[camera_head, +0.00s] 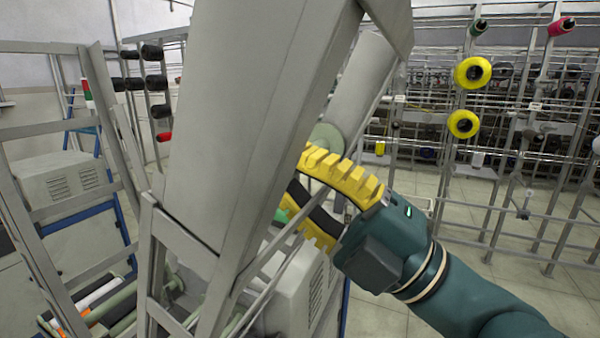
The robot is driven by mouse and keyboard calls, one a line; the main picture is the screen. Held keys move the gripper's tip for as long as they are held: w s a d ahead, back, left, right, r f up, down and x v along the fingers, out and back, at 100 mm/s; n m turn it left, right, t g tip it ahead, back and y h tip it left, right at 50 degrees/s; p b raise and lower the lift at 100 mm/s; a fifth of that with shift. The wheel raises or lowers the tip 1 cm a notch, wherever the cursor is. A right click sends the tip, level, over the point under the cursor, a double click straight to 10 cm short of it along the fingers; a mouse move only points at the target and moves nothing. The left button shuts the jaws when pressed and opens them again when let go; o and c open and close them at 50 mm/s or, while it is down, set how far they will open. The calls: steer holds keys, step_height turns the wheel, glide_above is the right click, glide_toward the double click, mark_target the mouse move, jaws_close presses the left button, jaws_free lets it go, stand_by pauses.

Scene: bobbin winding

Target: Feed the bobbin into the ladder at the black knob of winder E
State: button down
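My gripper (292,200) is at the centre, with yellow ribbed fingers and black inner faces. Its fingers reach left behind a broad slanted grey metal panel (250,110). The fingertips are hidden there, so I cannot tell whether they hold a bobbin. A small bit of bright green (283,212) shows between the fingers at the panel's edge. A grey winder frame (165,235) stands below and left of the panel. I cannot make out the black knob or which winder is E.
A pale slanted cylinder (370,85) is just behind my gripper. White and orange pieces (98,293) lie at the lower left. Grey machine housings (75,190) stand at left. Racks with yellow spools (472,73) fill the back right. Floor (375,315) shows below my gripper.

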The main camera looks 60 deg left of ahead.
steer(key=shift+s+a+f+b, duration=0.1)
steer(key=shift+a+f+b, duration=0.1)
steer(key=shift+f+b, duration=0.25)
steer(key=shift+s+a+f+b, duration=0.1)
steer(key=shift+a+f+b, duration=0.05)
steer(key=shift+f+b, duration=0.3)
steer(key=c, duration=0.7)
jaws_free()
stand_by(0.8)
steer(key=w+d, duration=0.1)
steer(key=d, duration=0.1)
steer(key=w+d+p, duration=0.1)
steer(key=d, duration=0.1)
steer(key=w+d+r, duration=0.1)
steer(key=w+d, duration=0.1)
steer(key=d, duration=0.1)
